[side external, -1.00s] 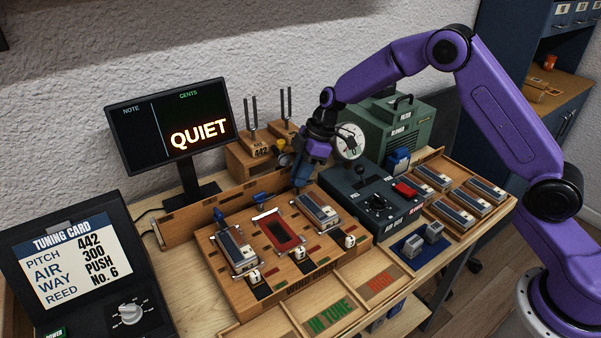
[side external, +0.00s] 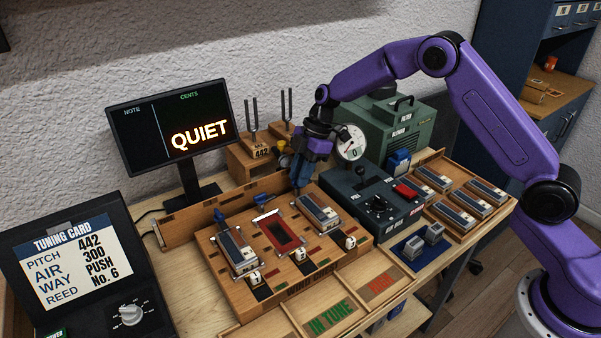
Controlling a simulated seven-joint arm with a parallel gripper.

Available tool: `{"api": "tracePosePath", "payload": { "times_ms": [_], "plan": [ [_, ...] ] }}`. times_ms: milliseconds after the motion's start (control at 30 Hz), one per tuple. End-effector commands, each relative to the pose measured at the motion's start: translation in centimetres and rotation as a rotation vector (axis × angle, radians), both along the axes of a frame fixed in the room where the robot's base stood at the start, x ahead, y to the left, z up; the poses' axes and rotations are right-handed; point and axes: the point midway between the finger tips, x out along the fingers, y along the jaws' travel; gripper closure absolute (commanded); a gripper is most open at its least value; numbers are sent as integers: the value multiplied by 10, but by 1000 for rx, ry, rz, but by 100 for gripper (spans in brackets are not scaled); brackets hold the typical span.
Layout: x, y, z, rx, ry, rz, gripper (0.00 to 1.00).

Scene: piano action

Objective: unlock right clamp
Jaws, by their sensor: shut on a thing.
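The wooden wind chest (side external: 290,268) has three bays. Reed plates with silver frames lie in the left bay (side external: 237,250) and the right bay (side external: 318,211); the middle bay shows a dark red opening (side external: 279,232). Blue clamp levers show behind the left bay (side external: 219,215) and the middle bay (side external: 262,198). My gripper (side external: 300,186) points down at the back edge of the right bay, its fingers shut on the right clamp. The fingers hide most of that clamp, so its lever angle cannot be made out.
The monitor (side external: 170,125) reads QUIET. Tuning forks (side external: 252,116) stand on wooden blocks behind my gripper. A round gauge (side external: 351,143) and a dark control box (side external: 376,200) with a red switch stand close on the right. Trays in front are labelled IN TUNE (side external: 331,315) and HIGH.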

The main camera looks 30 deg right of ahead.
Motion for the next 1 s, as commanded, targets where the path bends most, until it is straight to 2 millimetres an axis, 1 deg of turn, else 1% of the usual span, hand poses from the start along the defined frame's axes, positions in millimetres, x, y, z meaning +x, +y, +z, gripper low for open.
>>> {"api": "tracePosePath", "payload": {
  "times_ms": [67, 100, 133, 433, 567, 667, 1000],
  "plan": [
    [0, 1, -1, -1, 0, 1, 100],
    [0, 1, -1, 0, 0, 1, 66],
    [0, 1, -1, -1, 0, 1, 58],
    [0, 0, 0, 0, 0, 0, 58],
    [1, -3, 8, 0, -3, -1, 58],
    [1, -8, 21, 1, -3, -2, 58],
    [1, -35, 87, 1, -6, -2, 58]
  ]
}}
